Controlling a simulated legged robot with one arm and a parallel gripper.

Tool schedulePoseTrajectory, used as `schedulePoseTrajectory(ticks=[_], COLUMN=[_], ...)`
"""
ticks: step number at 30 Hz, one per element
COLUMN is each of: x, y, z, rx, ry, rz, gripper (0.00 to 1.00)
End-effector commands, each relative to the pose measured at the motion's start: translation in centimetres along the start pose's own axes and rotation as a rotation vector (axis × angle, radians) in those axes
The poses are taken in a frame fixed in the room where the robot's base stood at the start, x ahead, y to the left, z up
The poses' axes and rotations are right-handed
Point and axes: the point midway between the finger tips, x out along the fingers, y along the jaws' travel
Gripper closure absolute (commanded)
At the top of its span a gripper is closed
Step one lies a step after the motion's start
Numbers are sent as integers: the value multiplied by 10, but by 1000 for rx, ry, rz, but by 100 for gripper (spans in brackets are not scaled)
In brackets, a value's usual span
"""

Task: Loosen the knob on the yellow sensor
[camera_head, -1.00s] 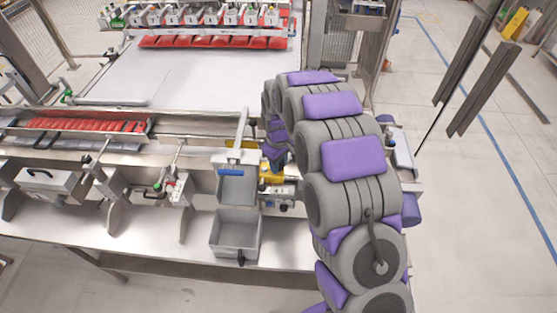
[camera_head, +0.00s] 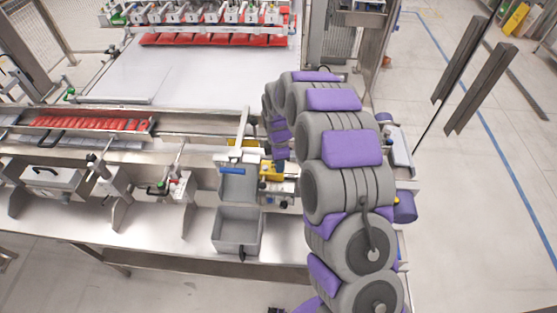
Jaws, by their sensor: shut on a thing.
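The yellow sensor (camera_head: 268,174) is a small yellow block at the right end of the conveyor, beside the grey bins. My arm arches over the right side of the machine and bends down behind itself. Its end, my gripper (camera_head: 281,157), is just above and behind the sensor, close against it. The gripper is shut on the sensor's knob. The knob and the fingertips are too small and too covered to make out clearly.
Two grey bins, with the front one (camera_head: 237,233) open, stand left of the sensor. An upright metal bracket (camera_head: 243,128) rises just behind them. A conveyor with red packs (camera_head: 90,124) runs left. Suction heads hang at the back. Open floor (camera_head: 470,220) lies to the right.

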Motion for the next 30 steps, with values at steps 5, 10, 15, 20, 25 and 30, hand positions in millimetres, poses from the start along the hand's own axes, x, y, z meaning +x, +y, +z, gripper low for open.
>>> schedulePoseTrajectory(ticks=[5, 10, 15, 20, 25, 30], x=[-2, -2, -2, -2, -2, -2], y=[2, 2, 2, 2, 3, 3], z=[0, 0, 0, 0, 0, 0], rx=[-165, -325, -475, -594, -688, -748], ry=[0, 0, -1, -1, -3, -3], rz=[6, 7, 7, 8, 9, 9], gripper=[98, 98, 98, 98, 98, 98])
